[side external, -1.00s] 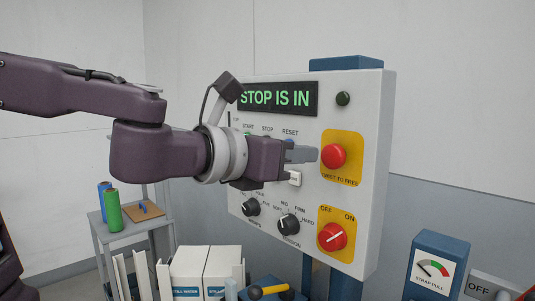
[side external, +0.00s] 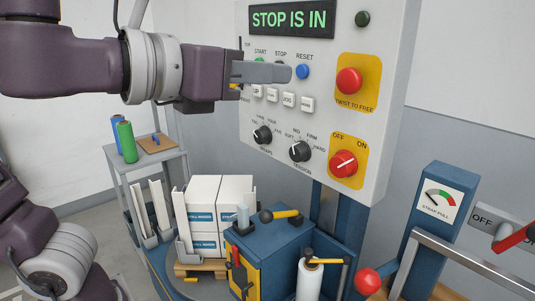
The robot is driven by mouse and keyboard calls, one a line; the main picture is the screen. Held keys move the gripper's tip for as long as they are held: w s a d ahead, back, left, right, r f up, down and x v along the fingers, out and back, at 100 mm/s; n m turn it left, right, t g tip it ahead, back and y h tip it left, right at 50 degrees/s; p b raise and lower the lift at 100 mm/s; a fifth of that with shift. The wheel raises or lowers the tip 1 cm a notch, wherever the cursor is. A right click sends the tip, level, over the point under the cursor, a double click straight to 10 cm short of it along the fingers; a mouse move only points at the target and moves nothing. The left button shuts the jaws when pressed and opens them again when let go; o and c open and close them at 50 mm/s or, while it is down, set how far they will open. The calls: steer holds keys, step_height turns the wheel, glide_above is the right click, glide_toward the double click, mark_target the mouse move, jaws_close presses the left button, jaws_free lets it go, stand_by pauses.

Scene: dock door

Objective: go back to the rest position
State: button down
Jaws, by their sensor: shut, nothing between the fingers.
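My gripper (side external: 283,73) is shut and empty, its grey fingers pointing right in front of the control panel (side external: 395,120). In the picture the tips lie just left of the blue RESET button (side external: 302,72), with a gap from the red stop button (side external: 349,81) on its yellow plate. I cannot tell how far the fingers stand off the panel face. The display (side external: 291,19) reads "STOP IS IN" in green. The fingers partly hide the START and STOP button row.
Below are white cartons (side external: 204,190) on a pallet, a blue and yellow machine (side external: 270,250) and a white roll (side external: 310,280). A grey side table (side external: 125,165) holds green and blue rolls. A strap-pull gauge (side external: 438,200) stands at right.

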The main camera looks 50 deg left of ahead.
steer(key=s+a+f+n+g+y, duration=0.25)
steer(key=a+f+n, duration=0.35)
steer(key=n, duration=0.4)
steer(key=s+a+f+n+g+y, duration=0.1)
steer(key=s+a+f+n+g, duration=0.35)
steer(key=f+n, duration=0.35)
steer(key=s+d+f+n+g+h, duration=0.2)
steer(key=s+f+n, duration=0.4)
steer(key=n, duration=1.2)
steer(key=shift+s+d+f+g+h, duration=0.2)
steer(key=shift+s+g+h, duration=0.25)
steer(key=shift+s+g, duration=0.3)
steer(key=shift+w+r, duration=0.1)
